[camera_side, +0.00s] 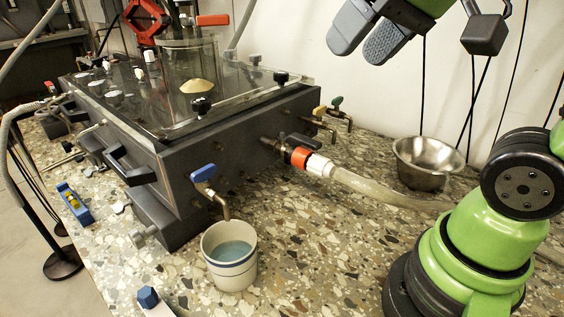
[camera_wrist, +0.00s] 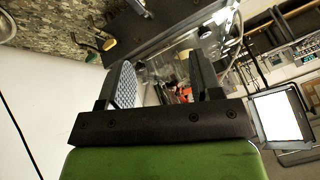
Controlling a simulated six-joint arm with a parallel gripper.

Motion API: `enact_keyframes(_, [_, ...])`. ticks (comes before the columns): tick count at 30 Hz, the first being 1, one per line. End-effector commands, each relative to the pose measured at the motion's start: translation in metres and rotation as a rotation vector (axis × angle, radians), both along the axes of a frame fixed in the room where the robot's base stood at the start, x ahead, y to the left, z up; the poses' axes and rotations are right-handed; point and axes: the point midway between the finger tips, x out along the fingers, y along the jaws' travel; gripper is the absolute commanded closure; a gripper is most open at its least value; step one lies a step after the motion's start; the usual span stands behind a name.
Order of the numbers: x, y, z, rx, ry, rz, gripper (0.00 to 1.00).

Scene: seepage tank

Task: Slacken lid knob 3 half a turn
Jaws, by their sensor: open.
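The dark tank (camera_side: 225,140) stands on the speckled bench with a clear lid (camera_side: 150,108) on top. Black lid knobs show at the near edge (camera_side: 201,107) and the right corner (camera_side: 281,77). Several paler knobs are farther back and left, one of them white (camera_side: 151,56). I cannot read any numbers, so I cannot tell which is knob 3. My gripper (camera_side: 360,40) is open and empty, above and to the right of the tank, apart from the lid. In the wrist view its two fingers (camera_wrist: 160,78) are spread, with part of the tank beyond.
A blue-handled tap (camera_side: 204,174) is over a cup (camera_side: 231,256) of bluish liquid. A hose (camera_side: 380,187) runs right from an orange-collared valve (camera_side: 300,157). A steel bowl (camera_side: 428,163) stands by the wall. A red clamp (camera_side: 145,20) and glass cylinder (camera_side: 190,62) rise behind the lid.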

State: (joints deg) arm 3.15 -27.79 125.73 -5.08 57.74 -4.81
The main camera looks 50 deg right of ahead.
Motion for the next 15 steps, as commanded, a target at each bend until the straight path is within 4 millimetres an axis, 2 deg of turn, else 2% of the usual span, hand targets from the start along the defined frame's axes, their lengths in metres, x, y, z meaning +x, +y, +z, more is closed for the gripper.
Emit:
enact_keyframes(1, [-0.017,0.005,-0.008,0.02,-0.016,0.001,0.41])
enact_keyframes(3, [-0.032,0.01,-0.019,0.045,-0.028,-0.004,0.41])
enact_keyframes(6, [-0.047,0.014,-0.03,0.07,-0.039,-0.011,0.41])
enact_keyframes(11, [-0.054,0.016,-0.037,0.083,-0.044,-0.015,0.41])
enact_keyframes(15, [-0.049,0.015,-0.035,0.111,-0.018,-0.051,0.41])
